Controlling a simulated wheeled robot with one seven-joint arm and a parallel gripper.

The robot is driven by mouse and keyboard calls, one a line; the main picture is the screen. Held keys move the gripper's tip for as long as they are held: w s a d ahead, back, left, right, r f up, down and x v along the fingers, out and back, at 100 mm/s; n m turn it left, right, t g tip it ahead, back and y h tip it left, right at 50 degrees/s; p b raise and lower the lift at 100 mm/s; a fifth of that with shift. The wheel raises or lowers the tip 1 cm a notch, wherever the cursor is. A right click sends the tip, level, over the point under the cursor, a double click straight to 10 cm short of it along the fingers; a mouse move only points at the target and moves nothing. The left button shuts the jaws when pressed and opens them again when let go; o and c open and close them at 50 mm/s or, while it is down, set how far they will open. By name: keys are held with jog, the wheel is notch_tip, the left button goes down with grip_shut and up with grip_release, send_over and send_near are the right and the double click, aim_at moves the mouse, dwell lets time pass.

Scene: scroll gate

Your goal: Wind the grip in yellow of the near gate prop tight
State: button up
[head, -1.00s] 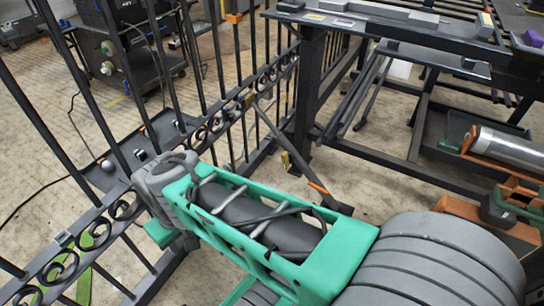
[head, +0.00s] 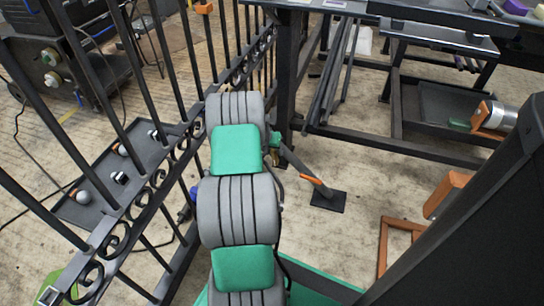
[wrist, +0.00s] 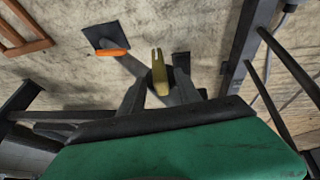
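The near gate prop (head: 300,165) is a dark slanted bar beside the gate, with a square foot plate (head: 328,198) on the floor and an orange piece (head: 317,183) low on it. In the wrist view its yellow grip (wrist: 158,70) shows as a small upright lever, with the foot plate (wrist: 106,38) and orange piece (wrist: 112,53) to the left. My gripper (wrist: 160,82) has its dark fingers apart, one on each side of the yellow grip; contact is not clear.
The black scroll gate (head: 160,180) runs along the left of my arm. A grey tray (head: 135,170) with small items lies behind its bars. A dark workbench frame (head: 390,150) stands at the back right. An orange-brown frame (head: 390,240) is on the floor at right.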

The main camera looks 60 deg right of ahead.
aim_at(276, 155)
jog(key=b+x, duration=0.2)
jog(key=x, duration=0.3)
jog(key=shift+f, duration=0.1)
jog(key=shift+c, duration=0.2)
grip_shut()
